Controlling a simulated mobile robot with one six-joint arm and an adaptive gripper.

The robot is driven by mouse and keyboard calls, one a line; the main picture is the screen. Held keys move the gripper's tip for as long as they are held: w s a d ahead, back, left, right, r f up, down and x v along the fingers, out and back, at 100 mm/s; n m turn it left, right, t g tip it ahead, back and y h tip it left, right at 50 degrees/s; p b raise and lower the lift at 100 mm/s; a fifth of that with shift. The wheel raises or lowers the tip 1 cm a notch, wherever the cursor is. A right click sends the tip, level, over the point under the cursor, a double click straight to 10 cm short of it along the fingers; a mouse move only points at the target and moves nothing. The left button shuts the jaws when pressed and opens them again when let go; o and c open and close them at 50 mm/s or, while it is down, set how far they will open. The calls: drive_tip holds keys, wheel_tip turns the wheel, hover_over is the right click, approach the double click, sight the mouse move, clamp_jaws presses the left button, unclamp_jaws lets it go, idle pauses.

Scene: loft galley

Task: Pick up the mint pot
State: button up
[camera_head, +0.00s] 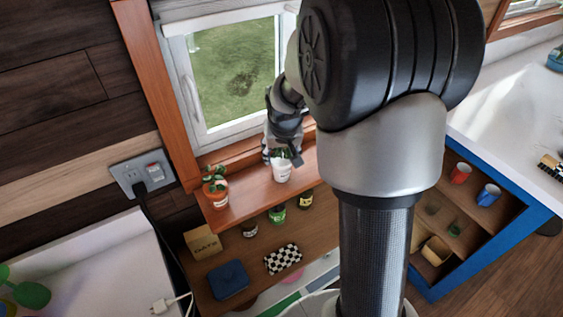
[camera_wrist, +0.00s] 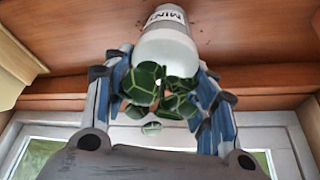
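The mint pot (camera_head: 282,172) is a small white pot with green leaves, upright on the wooden window shelf (camera_head: 246,194). In the wrist view the pot (camera_wrist: 167,45) shows at top centre with part of its MINT label and its leaves (camera_wrist: 160,92) facing me. My gripper (camera_head: 283,160) points down over it. In the wrist view my gripper (camera_wrist: 165,62) has its blue-padded fingers apart, one on each side of the leaves, with the tips close beside the pot's rim. I cannot make out firm contact.
The window (camera_head: 235,75) is right behind. Small jars (camera_head: 277,214), a checkered box (camera_head: 283,259) and a blue box (camera_head: 228,279) are on the lower shelf. Shelf space between the two pots is clear.

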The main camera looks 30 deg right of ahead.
drive_tip(key=c, duration=0.7)
